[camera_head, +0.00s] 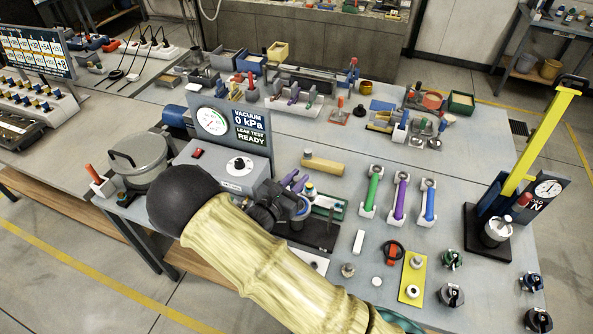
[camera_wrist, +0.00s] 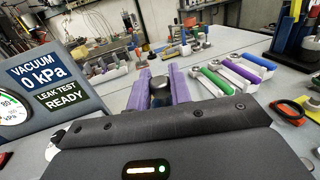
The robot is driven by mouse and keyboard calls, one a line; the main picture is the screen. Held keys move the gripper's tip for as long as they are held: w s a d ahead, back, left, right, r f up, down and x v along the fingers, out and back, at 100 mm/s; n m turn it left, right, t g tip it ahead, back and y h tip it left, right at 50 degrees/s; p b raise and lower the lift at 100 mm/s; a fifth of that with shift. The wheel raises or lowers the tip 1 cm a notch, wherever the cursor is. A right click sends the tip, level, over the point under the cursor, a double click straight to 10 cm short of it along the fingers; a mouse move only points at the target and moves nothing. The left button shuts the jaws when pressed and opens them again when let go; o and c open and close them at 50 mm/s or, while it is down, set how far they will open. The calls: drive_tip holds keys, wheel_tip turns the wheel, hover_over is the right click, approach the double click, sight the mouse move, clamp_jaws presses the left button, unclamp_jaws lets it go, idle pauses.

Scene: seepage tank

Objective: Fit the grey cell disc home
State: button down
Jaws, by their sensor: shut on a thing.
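My gripper (camera_wrist: 160,88) has purple fingers and is shut on a dark grey round-topped piece (camera_wrist: 160,91). I cannot tell for sure that this piece is the grey cell disc. In the head view my gripper (camera_head: 296,183) is above the black base (camera_head: 318,236) and just right of the vacuum unit (camera_head: 240,172); my arm hides part of both. A small yellow, blue and white thing (camera_head: 310,189) shows beside the fingertips. The vacuum panel (camera_head: 249,126) reads 0 kPa and LEAK TEST READY; it also shows in the wrist view (camera_wrist: 55,85). No seat for the disc is clearly visible.
A lidded metal pot (camera_head: 138,158) stands left of the vacuum unit. Green, purple and blue handles (camera_head: 399,198) lie in holders to the right. A yellow plate (camera_head: 413,276), a red-and-black ring (camera_head: 391,252) and several knobs stand nearer. A yellow press column (camera_head: 540,135) rises at right.

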drive_tip(key=shift+s, duration=0.25)
drive_tip(key=f+b, duration=0.1)
drive_tip(key=f, duration=0.1)
drive_tip(key=f+b, duration=0.1)
drive_tip(key=shift+w+d+f+b, duration=0.1)
drive_tip(key=shift+w+f+b, duration=0.1)
drive_tip(key=shift+f+b, duration=0.15)
drive_tip(key=shift+s+f+b, duration=0.15)
drive_tip(key=shift+f+b, duration=0.25)
drive_tip(key=shift+f, duration=0.65)
drive_tip(key=shift+s, duration=0.1)
drive_tip(key=shift+f+b, duration=0.8)
drive_tip(key=shift+f, duration=0.25)
idle(0.6)
drive_tip(key=c, duration=1.2)
unclamp_jaws()
